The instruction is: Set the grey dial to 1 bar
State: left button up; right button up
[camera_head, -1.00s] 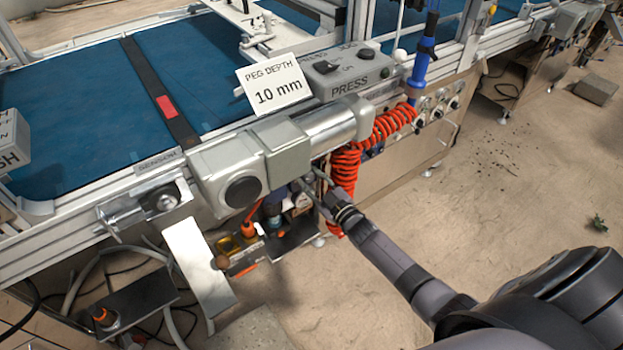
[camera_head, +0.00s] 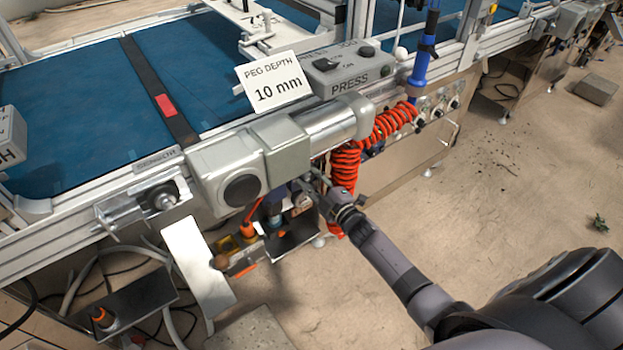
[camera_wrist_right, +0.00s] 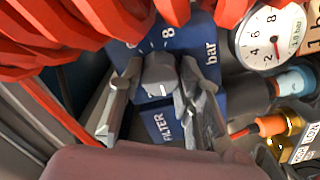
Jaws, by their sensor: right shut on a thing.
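The grey dial (camera_wrist_right: 160,72) shows in the right wrist view, on a blue regulator face (camera_wrist_right: 204,62) marked "bar" with an 8 on its scale. A white mark on the dial points toward the bottom of the picture. My right gripper (camera_wrist_right: 161,84) is shut on the dial, one finger on each side. The rest of the scale is hidden or hard to read. In the head view the right gripper (camera_head: 308,186) reaches under the conveyor's edge, and the dial cannot be made out there. My left gripper is not in view.
A round pressure gauge (camera_wrist_right: 270,38) with a red needle sits right of the dial. Red coiled hose (camera_head: 346,165) hangs close to my right gripper and crosses the top of the wrist view. The grey PRESS box (camera_head: 350,72) and a "PEG DEPTH 10 mm" sign (camera_head: 275,82) stand above.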

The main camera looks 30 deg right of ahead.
dwell(0.3)
jog(key=o, duration=1.1)
jog(key=shift+o, duration=0.2)
jog(key=shift+s, duration=0.1)
jog(key=s+d, duration=0.1)
jog(key=s, duration=1)
jog(key=shift+s+d, duration=0.3)
jog(key=shift+s, duration=0.1)
jog(key=shift+f, duration=0.1)
